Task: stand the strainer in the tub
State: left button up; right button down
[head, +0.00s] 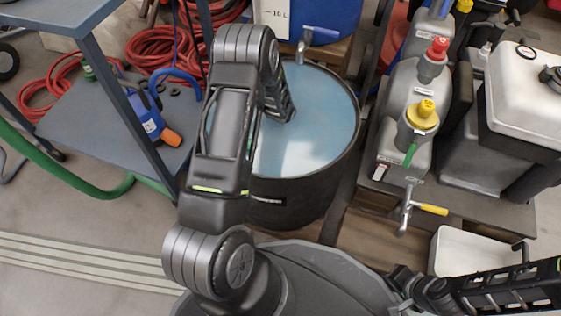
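The tub is a round black vessel (292,208) in the upper middle of the head view, filled with pale blue liquid (325,110). My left arm crosses its left side, and the arm's dark ribbed end (281,104) hangs over the liquid. The fingers there are hidden or too dark to make out, so I cannot tell whether they hold anything. My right arm (508,287) lies along the bottom right corner, clear of the tub, and its fingers cannot be made out. I cannot pick out the strainer in this view.
A grey-blue shelf cart (90,125) with red hoses (175,50) stands left of the tub. A metal tap (304,44) sits at the tub's far edge. Grey canisters (405,95) and a yellow-handled valve (431,209) stand close on the right. A white tray (465,252) is lower right.

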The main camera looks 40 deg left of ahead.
pick_arm(q)
jog(key=shift+f, duration=0.25)
jog(key=o, duration=1.8)
jog(key=shift+r+p, duration=1.95)
jog(key=shift+r, duration=1.95)
